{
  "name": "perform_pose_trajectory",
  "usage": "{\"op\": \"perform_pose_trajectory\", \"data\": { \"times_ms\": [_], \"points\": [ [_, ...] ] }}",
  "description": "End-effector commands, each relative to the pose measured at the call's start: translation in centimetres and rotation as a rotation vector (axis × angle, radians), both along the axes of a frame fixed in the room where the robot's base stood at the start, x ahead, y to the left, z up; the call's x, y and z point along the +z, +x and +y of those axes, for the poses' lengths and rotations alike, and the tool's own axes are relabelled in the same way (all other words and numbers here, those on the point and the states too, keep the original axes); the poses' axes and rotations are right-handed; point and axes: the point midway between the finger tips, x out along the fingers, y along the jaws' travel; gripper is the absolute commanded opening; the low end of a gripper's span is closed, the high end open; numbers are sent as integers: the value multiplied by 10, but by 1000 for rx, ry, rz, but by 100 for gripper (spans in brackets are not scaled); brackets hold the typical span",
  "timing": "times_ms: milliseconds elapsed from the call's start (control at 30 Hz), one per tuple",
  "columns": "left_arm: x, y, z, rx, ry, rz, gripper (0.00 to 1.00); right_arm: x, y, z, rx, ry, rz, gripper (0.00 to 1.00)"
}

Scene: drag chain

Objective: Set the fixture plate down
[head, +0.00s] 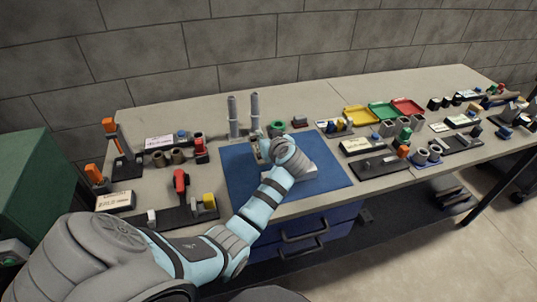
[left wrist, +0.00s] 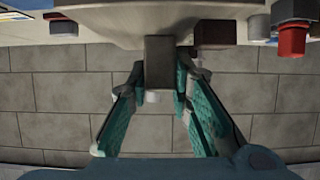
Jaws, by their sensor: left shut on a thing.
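My left gripper (head: 262,148) is over the back part of the blue mat (head: 335,178), and my wrist covers much of what lies below it. In the left wrist view, the teal fingers (left wrist: 160,88) are closed on either side of a dark grey block (left wrist: 159,62). This block meets a broad pale surface above it in the picture. I cannot tell whether the plate touches the mat. My right gripper is not in view.
Two grey posts (head: 233,115) stand behind the mat, with a green ring (head: 277,128) to their right. Yellow, green and red trays (head: 407,107) lie at the back right. Tools and parts crowd both sides of the bench. The mat's right side is clear.

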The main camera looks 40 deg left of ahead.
Motion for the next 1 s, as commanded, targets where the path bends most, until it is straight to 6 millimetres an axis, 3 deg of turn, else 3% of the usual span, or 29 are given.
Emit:
{"op": "perform_pose_trajectory", "data": {
  "times_ms": [300,700,733,833,1000],
  "points": [
    [-54,8,0,-1,1,4,0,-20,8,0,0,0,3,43],
    [-58,8,0,1,1,5,0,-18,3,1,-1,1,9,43],
    [-59,8,0,1,0,6,22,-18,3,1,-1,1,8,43],
    [-59,8,0,1,0,6,38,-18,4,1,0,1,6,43],
    [-59,8,0,1,0,6,39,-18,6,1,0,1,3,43]
  ]
}}
